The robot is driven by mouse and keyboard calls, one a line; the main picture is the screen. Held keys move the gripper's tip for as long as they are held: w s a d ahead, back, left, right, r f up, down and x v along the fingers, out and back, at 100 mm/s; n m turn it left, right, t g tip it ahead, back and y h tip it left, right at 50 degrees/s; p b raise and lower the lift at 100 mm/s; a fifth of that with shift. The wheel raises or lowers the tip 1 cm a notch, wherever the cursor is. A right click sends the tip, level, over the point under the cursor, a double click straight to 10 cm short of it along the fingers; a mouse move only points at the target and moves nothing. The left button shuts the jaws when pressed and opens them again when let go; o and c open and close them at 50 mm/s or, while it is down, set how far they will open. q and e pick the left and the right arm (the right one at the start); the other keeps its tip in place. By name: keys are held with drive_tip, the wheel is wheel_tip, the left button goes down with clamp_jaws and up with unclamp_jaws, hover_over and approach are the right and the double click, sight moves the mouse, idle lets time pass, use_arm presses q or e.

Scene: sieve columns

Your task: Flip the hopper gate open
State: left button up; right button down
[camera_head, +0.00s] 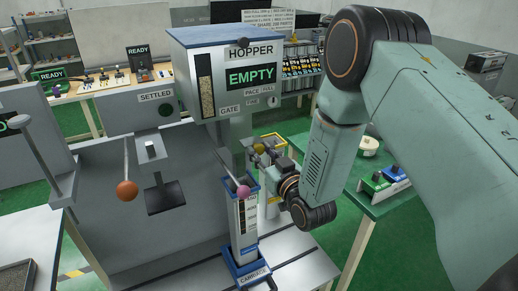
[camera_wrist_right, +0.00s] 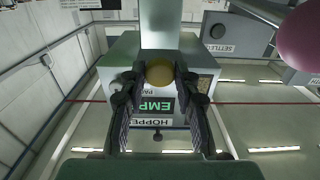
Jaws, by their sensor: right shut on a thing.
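The grey hopper (camera_head: 210,60) with a blue top stands at the back centre. Its green display (camera_head: 251,76) reads EMPTY, and a GATE label (camera_head: 229,110) sits low on its front. My right gripper (camera_head: 262,152) is below the hopper, shut on a yellow ball knob (camera_head: 259,147). The right wrist view shows the knob (camera_wrist_right: 159,71) between both fingertips (camera_wrist_right: 158,80); the hopper (camera_wrist_right: 110,85) appears upside down beyond it. The link from knob to gate cannot be made out. My left gripper is in neither view.
A tall blue-rimmed column (camera_head: 245,225) stands in the CARRIAGE base below the hopper. A pink ball lever (camera_head: 243,191) is close by the gripper. An orange ball lever (camera_head: 127,190) hangs left. A green table (camera_head: 375,205) stands right.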

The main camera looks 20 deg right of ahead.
drive_tip(key=shift+f, duration=0.25)
drive_tip(key=shift+s, duration=0.15)
drive_tip(key=c, duration=1.2)
unclamp_jaws()
drive_tip(key=shift+r, duration=0.15)
drive_tip(key=shift+o, duration=1.1)
drive_tip(key=s, duration=1.1)
drive_tip(key=shift+s+d, duration=0.4)
drive_tip(key=shift+d, duration=0.05)
